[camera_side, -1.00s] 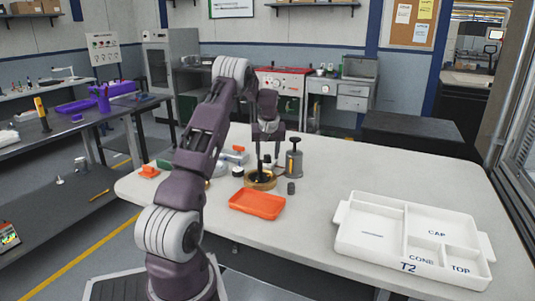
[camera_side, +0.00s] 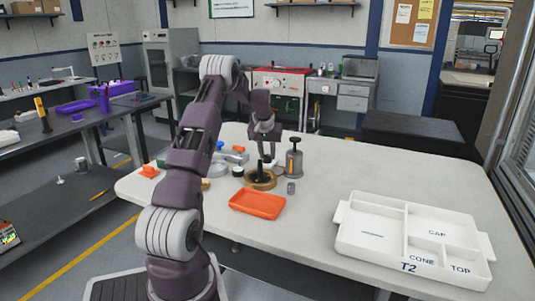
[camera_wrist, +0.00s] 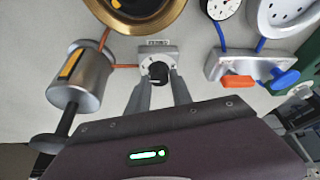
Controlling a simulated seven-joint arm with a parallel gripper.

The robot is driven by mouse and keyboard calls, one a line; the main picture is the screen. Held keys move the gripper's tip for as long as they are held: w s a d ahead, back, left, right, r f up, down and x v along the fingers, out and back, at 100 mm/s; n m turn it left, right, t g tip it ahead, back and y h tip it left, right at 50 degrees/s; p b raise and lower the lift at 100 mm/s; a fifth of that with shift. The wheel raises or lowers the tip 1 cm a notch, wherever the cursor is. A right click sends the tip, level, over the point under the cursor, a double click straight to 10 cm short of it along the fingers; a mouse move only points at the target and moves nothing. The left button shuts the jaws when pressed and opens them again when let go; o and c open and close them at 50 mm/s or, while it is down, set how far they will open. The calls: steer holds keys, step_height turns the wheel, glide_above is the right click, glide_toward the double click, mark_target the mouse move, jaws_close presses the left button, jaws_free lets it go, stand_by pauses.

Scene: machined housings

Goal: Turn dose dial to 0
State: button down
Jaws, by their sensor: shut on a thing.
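The dose dial (camera_wrist: 157,60) is a small round black-and-white knob on a pale square base with a label strip above it, in the upper middle of the wrist view. My gripper (camera_wrist: 159,80) has its two grey fingers at the knob's near side, closed on it. The fingers cover part of the knob, and its scale is too small to read. In the side view my gripper (camera_side: 267,143) points down behind the brass ring; I cannot make out the dial there.
A brass ring (camera_wrist: 172,18) lies just beyond the dial. A grey plunger cylinder (camera_wrist: 82,80) is to the left, and a valve block (camera_wrist: 245,65) with orange and blue levers to the right. An orange tray (camera_side: 257,205) and white compartment tray (camera_side: 365,254) stand nearer the side camera.

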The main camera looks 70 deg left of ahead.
steer(key=m, duration=0.2)
steer(key=m+t+h, duration=0.1)
steer(key=m, duration=0.2)
steer(key=shift+s+a+t+h, duration=0.1)
steer(key=shift+s+t+h, duration=0.05)
steer(key=shift+t+h, duration=0.15)
steer(key=m, duration=0.2)
steer(key=m+h, duration=0.1)
steer(key=m, duration=0.2)
steer(key=shift+a+t+h, duration=0.1)
steer(key=shift+t+h, duration=0.2)
steer(key=shift+m, duration=0.3)
steer(key=c, duration=1.1)
jaws_free()
steer(key=shift+c, duration=0.2)
steer(key=v, duration=0.7)
